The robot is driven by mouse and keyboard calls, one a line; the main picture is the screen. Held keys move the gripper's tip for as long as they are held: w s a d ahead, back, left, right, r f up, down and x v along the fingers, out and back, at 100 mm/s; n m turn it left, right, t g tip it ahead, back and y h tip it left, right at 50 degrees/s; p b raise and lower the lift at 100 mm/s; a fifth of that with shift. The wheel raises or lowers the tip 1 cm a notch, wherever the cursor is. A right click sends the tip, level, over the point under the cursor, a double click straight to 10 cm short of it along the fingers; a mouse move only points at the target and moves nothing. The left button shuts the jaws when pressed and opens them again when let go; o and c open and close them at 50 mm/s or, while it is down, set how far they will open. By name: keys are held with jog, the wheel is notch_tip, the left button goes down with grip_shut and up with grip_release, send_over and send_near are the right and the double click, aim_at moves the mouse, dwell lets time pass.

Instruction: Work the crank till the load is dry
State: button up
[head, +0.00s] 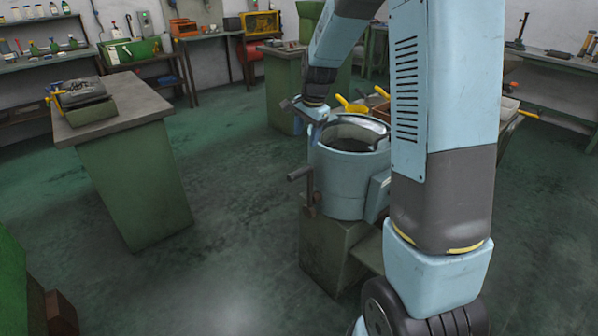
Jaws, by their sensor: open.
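A light-blue drum machine (340,185) stands on a green-grey pedestal (330,245) in the middle of the head view. Its top is open, with a pale rim and a dark inside. I cannot make out the load in there. A dark crank (308,190) is on the drum's left side, its grip sticking out to the left. My gripper (313,122) hangs at the drum's upper left edge, above the crank and apart from it. Its jaws are open and look empty, though the fingertips are small and hard to see. My arm hides the drum's right side.
A green bench (115,115) with a grey top stands at left, holding a small machine (82,92). Yellow-handled items (352,105) are behind the drum. Shelves (555,62) line the right wall. The floor (225,190) between bench and drum is clear.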

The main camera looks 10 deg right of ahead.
aim_at(299, 171)
jog(key=shift+m, duration=0.5)
jog(key=x, duration=1.1)
jog(key=w+x, duration=0.1)
jog(key=x, duration=0.5)
jog(key=shift+w+d+f, duration=0.1)
jog(key=shift+w+f, duration=0.05)
jog(key=shift+w, duration=0.05)
grip_shut()
